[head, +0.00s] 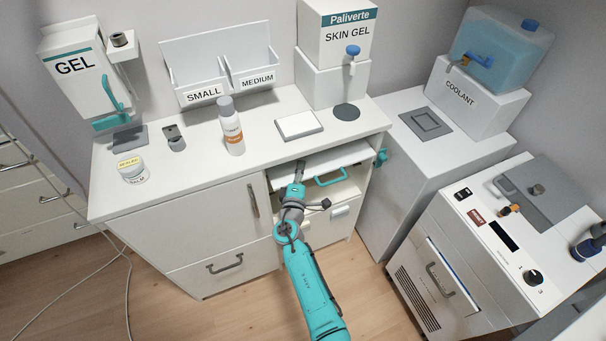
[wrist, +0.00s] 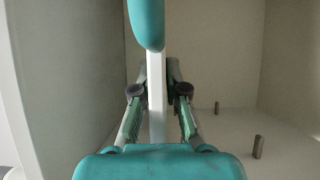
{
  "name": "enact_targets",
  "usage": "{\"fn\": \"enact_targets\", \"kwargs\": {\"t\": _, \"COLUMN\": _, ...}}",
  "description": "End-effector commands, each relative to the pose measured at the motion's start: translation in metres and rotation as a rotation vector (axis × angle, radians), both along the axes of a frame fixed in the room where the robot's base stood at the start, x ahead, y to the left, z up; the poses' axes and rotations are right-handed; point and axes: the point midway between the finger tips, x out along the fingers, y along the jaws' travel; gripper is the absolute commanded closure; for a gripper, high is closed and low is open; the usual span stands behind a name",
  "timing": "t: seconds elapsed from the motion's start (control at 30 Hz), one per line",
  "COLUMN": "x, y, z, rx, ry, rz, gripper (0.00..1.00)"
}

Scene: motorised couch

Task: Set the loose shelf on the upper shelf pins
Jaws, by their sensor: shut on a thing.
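The loose shelf (head: 336,160) is a white board with a teal handle (head: 330,178), in the upper part of the cabinet's open compartment. My gripper (head: 299,168) is shut on the shelf's front edge, left of the handle. In the wrist view the shelf (wrist: 156,85) stands edge-on between the two fingers (wrist: 157,95), with the handle (wrist: 147,25) close to the camera. Two grey shelf pins, a far one (wrist: 216,108) and a nearer one (wrist: 257,147), stick out of one inner wall, apart from the shelf. I cannot tell whether they are upper or lower pins.
The compartment (wrist: 195,50) is otherwise bare in the wrist view. A closed door (head: 220,215) lies left of the opening and the countertop (head: 270,135) above it. A teal knob (head: 381,157) sits on the cabinet's right side. Floor (head: 240,310) in front is clear.

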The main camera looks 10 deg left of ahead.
Motion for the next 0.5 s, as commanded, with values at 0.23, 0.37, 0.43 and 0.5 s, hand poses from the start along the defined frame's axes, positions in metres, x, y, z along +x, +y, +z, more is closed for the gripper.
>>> {"fn": "enact_targets", "kwargs": {"t": 0.23, "x": 0.015, "y": 0.010, "z": 0.002, "rx": -0.001, "ry": -0.002, "rz": 0.000, "gripper": 1.00}}
{"fn": "enact_targets", "kwargs": {"t": 0.37, "x": 0.022, "y": 0.015, "z": 0.002, "rx": 0.001, "ry": -0.002, "rz": -0.001, "gripper": 1.00}}
{"fn": "enact_targets", "kwargs": {"t": 0.43, "x": 0.025, "y": 0.017, "z": 0.001, "rx": -0.001, "ry": -0.002, "rz": -0.001, "gripper": 1.00}}
{"fn": "enact_targets", "kwargs": {"t": 0.5, "x": 0.028, "y": 0.019, "z": 0.002, "rx": 0.000, "ry": -0.003, "rz": -0.001, "gripper": 1.00}}
